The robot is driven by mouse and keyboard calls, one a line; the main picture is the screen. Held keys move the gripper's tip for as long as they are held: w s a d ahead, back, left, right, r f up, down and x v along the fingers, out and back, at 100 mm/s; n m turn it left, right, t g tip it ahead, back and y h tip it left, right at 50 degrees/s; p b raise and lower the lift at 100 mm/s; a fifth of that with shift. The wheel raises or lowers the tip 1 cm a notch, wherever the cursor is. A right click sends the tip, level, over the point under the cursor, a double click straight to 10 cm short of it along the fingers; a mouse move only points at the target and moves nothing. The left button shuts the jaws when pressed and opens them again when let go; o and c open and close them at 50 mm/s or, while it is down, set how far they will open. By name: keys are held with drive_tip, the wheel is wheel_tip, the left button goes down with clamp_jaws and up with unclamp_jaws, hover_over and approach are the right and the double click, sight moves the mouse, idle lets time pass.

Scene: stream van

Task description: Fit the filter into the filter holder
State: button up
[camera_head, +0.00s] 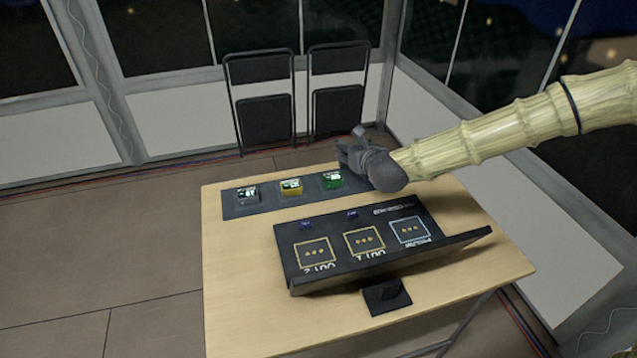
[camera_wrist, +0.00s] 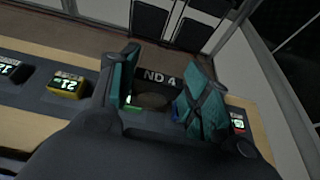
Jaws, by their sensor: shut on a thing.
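My gripper (camera_head: 353,150) is above the far edge of the table, behind the green-topped block. In the wrist view, its two teal-padded fingers stand apart on either side of a dark piece marked "ND 4" (camera_wrist: 160,78), which looks like the filter, with a grey round area below the lettering. The gripper is shut on this filter. I cannot make the filter out in the head view. A small black stand (camera_head: 387,296) is at the table's near side; I cannot tell whether it is the filter holder.
A dark strip (camera_head: 268,204) carries a grey block (camera_head: 248,194), a yellow block (camera_head: 291,187) and a green block (camera_head: 332,180). A black tilted panel (camera_head: 340,268) with square outlines fills the middle of the table (camera_head: 235,315). Two folded chairs (camera_head: 263,100) lean at the wall.

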drive_tip(key=shift+a+f+p, duration=0.1)
drive_tip(key=shift+f+p, duration=0.6)
drive_tip(key=shift+f, duration=3.95)
drive_tip(key=shift+f, duration=0.1)
drive_tip(key=o, duration=1)
